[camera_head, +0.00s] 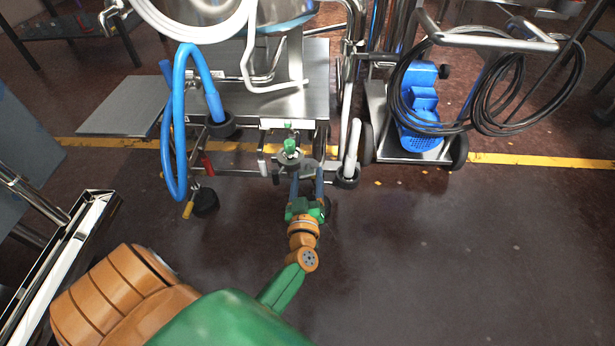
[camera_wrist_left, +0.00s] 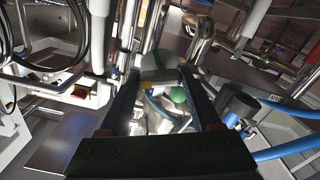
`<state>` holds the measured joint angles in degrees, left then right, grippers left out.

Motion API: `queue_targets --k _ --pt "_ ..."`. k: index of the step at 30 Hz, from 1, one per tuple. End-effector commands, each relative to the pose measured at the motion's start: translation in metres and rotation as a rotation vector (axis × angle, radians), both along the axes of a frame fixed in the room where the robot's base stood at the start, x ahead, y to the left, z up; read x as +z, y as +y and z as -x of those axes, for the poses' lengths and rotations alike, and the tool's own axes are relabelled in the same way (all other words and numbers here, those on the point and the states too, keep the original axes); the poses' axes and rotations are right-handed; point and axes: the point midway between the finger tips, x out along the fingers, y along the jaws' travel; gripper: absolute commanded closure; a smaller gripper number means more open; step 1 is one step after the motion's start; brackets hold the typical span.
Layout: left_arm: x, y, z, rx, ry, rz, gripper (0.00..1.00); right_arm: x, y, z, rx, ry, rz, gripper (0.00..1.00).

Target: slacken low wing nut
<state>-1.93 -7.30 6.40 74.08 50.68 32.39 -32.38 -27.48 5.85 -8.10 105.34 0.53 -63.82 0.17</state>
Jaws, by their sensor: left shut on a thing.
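My left gripper (camera_head: 307,172) reaches forward to the front of the steel machine frame. Its two fingers stand apart and are shut on a small grey metal part, which I take to be the low wing nut (camera_head: 308,164). In the left wrist view the grey part (camera_wrist_left: 157,76) spans the space between the fingertips (camera_wrist_left: 160,72); its exact shape is hard to make out. A green knob (camera_head: 290,146) stands just left of the fingertips, and a green ball (camera_wrist_left: 179,94) shows between the fingers in the left wrist view. My right gripper is not in view.
A blue hose (camera_head: 180,120) loops down at the left of the machine frame (camera_head: 315,90). A trolley with a blue pump (camera_head: 421,105) and coiled black cable (camera_head: 520,95) stands at the right. A metal channel (camera_head: 65,250) lies at lower left. The floor (camera_head: 480,250) at right is clear.

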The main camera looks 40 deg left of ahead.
Motion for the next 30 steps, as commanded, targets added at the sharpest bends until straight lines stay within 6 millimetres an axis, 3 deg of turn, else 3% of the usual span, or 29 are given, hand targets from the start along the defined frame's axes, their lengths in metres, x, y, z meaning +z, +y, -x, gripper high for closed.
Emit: queue_targets --k 18,30 --pt "-0.001 0.0 0.0 0.002 -0.295 0.487 0.91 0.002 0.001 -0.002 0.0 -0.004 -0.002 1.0" --pt "-0.001 0.0 0.0 0.002 -0.42 0.692 0.91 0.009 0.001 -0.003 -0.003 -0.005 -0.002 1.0"
